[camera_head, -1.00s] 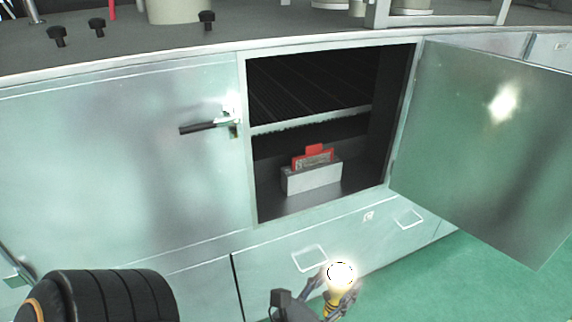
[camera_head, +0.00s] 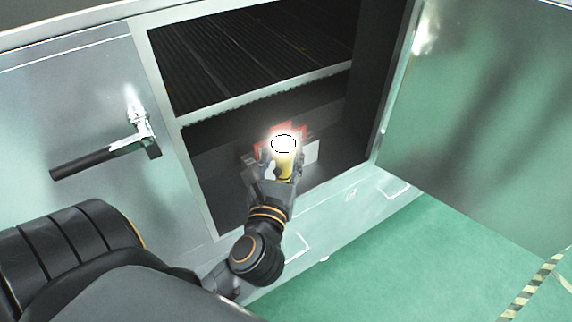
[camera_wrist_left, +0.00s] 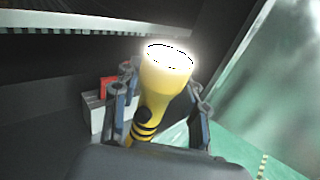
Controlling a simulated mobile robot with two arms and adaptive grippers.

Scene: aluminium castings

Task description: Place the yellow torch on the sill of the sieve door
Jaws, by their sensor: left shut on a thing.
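The yellow torch (camera_head: 286,168) is held upright in my left gripper (camera_head: 274,174), its lit lens facing up. In the left wrist view the torch (camera_wrist_left: 163,88) stands between the fingers of the left gripper (camera_wrist_left: 163,105), which are shut on it. The torch is in front of the open compartment of the sieve cabinet. The open sieve door (camera_head: 480,120) stands out to the right. The compartment's lower front edge, the sill (camera_head: 345,182), runs below the opening. The arm hides part of it. My right gripper is not in view.
Inside the compartment, a light block (camera_head: 311,152) with a red item (camera_head: 298,131) stands behind the torch. A ribbed shelf (camera_head: 250,65) is above it. A closed door with a black handle (camera_head: 95,158) is at left. Green floor (camera_head: 400,260) is open at lower right.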

